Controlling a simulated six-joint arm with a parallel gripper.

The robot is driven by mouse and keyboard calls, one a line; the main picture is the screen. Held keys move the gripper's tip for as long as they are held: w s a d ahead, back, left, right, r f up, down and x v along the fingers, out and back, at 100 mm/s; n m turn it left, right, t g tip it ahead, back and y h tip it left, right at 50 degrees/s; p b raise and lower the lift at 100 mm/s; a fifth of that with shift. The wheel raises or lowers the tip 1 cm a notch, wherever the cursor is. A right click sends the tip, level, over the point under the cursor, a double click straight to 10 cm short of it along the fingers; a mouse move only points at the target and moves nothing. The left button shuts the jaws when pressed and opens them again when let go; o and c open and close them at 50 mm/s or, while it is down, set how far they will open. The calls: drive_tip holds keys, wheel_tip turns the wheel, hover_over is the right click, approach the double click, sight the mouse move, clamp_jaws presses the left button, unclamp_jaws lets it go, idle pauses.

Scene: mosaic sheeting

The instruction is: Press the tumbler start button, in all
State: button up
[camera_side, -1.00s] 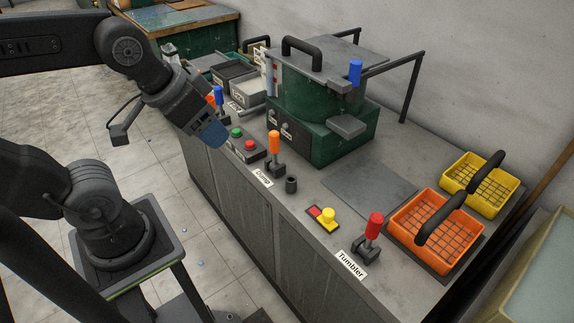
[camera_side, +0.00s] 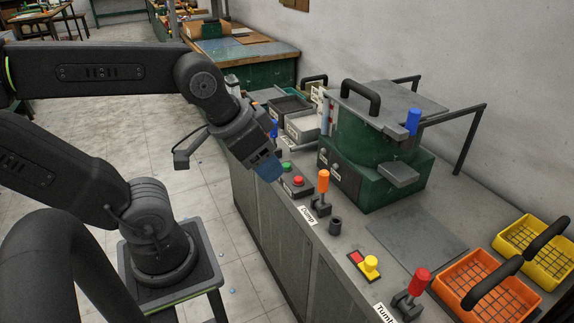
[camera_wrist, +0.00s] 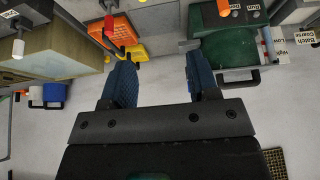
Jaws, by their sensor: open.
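My gripper (camera_side: 266,166) hangs in the air at the bench's near edge, left of the button box. In the wrist view its two blue fingers (camera_wrist: 161,82) are apart with nothing between them. A dark control box carries a green button (camera_side: 287,167) and a red button (camera_side: 298,181). A yellow button (camera_side: 371,265) sits on a small pad with a red part (camera_side: 356,256), left of the red-handled lever (camera_side: 418,281). The partly cropped "Tumbler" label (camera_side: 385,313) lies in front of that lever. I cannot tell which button starts the tumbler.
An orange-handled lever (camera_side: 323,183) and a dark cup (camera_side: 336,226) stand between the two button sets. The green machine (camera_side: 380,165) stands behind. Orange (camera_side: 486,283) and yellow (camera_side: 536,250) baskets stand at right. A flat grey plate (camera_side: 408,230) lies clear on the bench.

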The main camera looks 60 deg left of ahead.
clamp_jaws()
idle(1.4)
